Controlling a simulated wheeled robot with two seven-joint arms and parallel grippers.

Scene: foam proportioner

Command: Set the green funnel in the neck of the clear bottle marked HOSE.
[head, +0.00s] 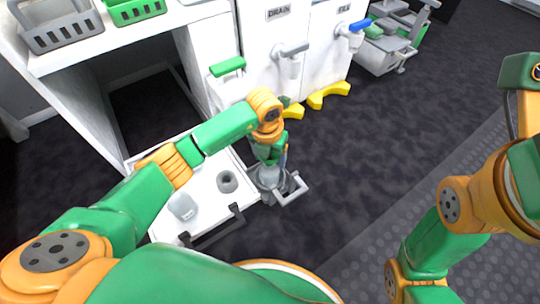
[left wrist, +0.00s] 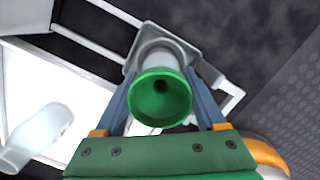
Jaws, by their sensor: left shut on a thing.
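The green funnel (left wrist: 160,97) is between the two fingers of my left gripper (left wrist: 170,90), which is shut on it. I look down into its wide mouth in the left wrist view. A clear greyish bottle (left wrist: 160,49) is directly behind the funnel, in a grey square holder (left wrist: 193,28). The funnel hides the bottle's neck, so I cannot tell whether the spout is inside it. In the head view my left gripper (head: 270,160) is above the grey holder (head: 291,194). No HOSE marking is readable. My right gripper is not in view.
Another clear bottle (head: 182,207) is on the white surface (head: 205,200), near a grey ring (head: 227,181). White tanks marked DRAIN and FILL (head: 325,45) stand at the back. Baskets (head: 60,28) sit on the white bench. Dark floor is open at right.

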